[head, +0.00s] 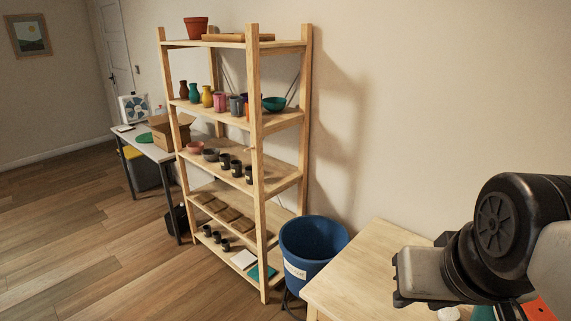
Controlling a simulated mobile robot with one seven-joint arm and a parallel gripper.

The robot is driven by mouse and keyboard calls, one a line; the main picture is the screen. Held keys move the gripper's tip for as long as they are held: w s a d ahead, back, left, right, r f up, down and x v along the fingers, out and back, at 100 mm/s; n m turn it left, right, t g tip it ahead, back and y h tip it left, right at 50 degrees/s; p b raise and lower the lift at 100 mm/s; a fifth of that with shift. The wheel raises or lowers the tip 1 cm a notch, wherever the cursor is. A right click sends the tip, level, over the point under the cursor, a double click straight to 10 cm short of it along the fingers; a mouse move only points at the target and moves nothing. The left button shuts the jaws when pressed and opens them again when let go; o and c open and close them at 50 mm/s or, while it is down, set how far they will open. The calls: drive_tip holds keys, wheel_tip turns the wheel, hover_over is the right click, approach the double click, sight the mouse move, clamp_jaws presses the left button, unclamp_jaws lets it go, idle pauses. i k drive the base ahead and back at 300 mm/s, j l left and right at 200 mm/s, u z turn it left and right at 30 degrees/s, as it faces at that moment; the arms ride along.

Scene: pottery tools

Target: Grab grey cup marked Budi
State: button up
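Several dark grey cups with small pale labels stand in a row on the middle shelf, among them a front one (249,174), one behind it (237,168) and a further one (224,161). A grey cup (235,105) also stands on the shelf above, between a pink cup (219,101) and other coloured pots. Small dark cups (216,236) stand on the bottom shelf. The labels are too small to read, so I cannot tell which cup is marked Budi. Part of my arm shows at the lower right, well apart from the shelf. My gripper's fingers are not in view.
The cups are on a wooden shelf unit (258,200) against the wall. A blue bin (312,250) stands at its right, beside a wooden table (350,275). A grey table (150,148) with a cardboard box (172,132) stands behind at the left. Floor at the left is clear.

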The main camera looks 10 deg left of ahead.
sight(251, 176)
drive_tip(key=u, duration=0.75)
drive_tip(key=i+j+u, duration=0.4)
drive_tip(key=i+u, duration=0.35)
drive_tip(key=i, duration=0.25)
drive_tip(key=i+j, duration=0.1)
drive_tip(key=i, duration=0.65)
drive_tip(key=i+j, duration=0.1)
drive_tip(key=i, duration=0.7)
drive_tip(key=i+z, duration=0.3)
drive_tip(key=z, duration=0.2)
drive_tip(key=i+j+z, duration=0.2)
drive_tip(key=z, duration=0.3)
drive_tip(key=i+j+z, duration=0.3)
drive_tip(key=z, duration=0.15)
drive_tip(key=i+j+z, duration=0.2)
drive_tip(key=j+z, duration=0.15)
drive_tip(key=z, duration=0.15)
drive_tip(key=i+j+z, duration=0.15)
drive_tip(key=j+z, duration=0.35)
drive_tip(key=i+j+z, duration=0.25)
drive_tip(key=i, duration=0.15)
